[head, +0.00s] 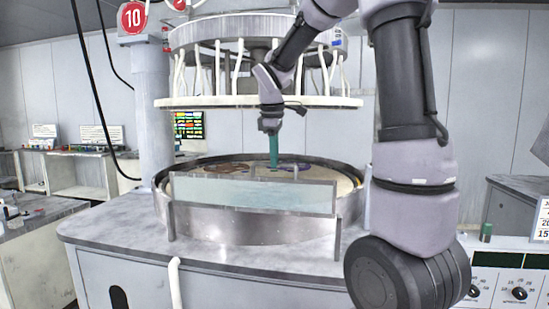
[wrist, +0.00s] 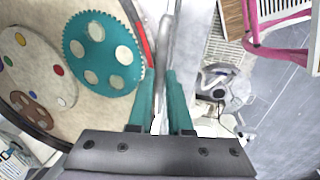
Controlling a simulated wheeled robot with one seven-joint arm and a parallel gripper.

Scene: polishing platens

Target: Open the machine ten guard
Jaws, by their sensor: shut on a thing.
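The machine ten guard (head: 255,195) is a clear, pale panel standing upright on two posts along the front of the round platen (head: 190,215). My gripper (head: 274,165) points straight down at the guard's upper edge, near the middle of its width. In the wrist view my gripper's teal fingers (wrist: 161,85) close around a thin grey bar, the guard's edge (wrist: 165,45), seen from above. The exact contact is partly hidden between the fingers.
The raised upper plate (head: 260,102) with white hoses is above the platen. In the wrist view a teal geared carrier (wrist: 103,52) with pale discs lies on the platen. A control panel (head: 505,285) is at lower right.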

